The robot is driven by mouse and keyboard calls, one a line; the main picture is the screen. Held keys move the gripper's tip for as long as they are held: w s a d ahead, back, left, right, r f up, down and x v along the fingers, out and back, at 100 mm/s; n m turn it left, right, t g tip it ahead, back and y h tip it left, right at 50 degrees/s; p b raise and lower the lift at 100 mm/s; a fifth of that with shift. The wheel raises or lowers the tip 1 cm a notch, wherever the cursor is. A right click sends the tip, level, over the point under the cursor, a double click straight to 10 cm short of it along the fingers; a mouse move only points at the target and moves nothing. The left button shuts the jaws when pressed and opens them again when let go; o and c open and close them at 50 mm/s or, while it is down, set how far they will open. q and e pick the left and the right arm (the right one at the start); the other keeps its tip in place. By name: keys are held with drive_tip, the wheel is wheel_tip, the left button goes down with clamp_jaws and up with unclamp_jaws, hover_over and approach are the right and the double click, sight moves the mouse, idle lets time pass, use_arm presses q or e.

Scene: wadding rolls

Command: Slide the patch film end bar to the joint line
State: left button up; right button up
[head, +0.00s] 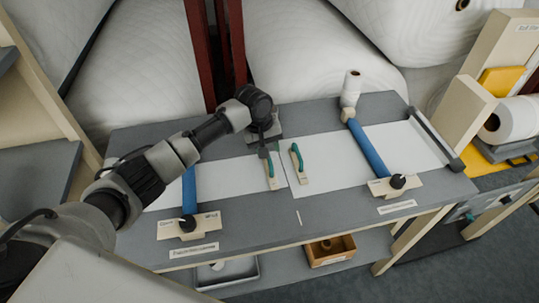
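Two white film sheets lie on the grey table (270,232), a left sheet (225,178) and a right sheet (335,165). A narrow seam between them (284,165) looks like the joint line. A dark grey bar (436,138) lies across the right sheet's far right end; I cannot tell whether it is the patch film end bar. My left arm reaches over the left sheet. My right gripper is out of view.
Blue bars cross the left sheet (189,188) and right sheet (368,148), with black-knobbed beige plates at their near ends. A second green-handled tool (297,163) lies right of the seam. A small white roll (351,88) stands behind. Large wrapped rolls (310,55) fill the back.

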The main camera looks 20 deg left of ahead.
use_arm(q)
wheel_tip(320, 180, up, 7)
drive_tip(key=a, duration=0.1)
drive_tip(key=shift+s+f+b, duration=0.2)
drive_tip(key=shift+s+b, duration=0.1)
drive_tip(key=shift+b, duration=0.15)
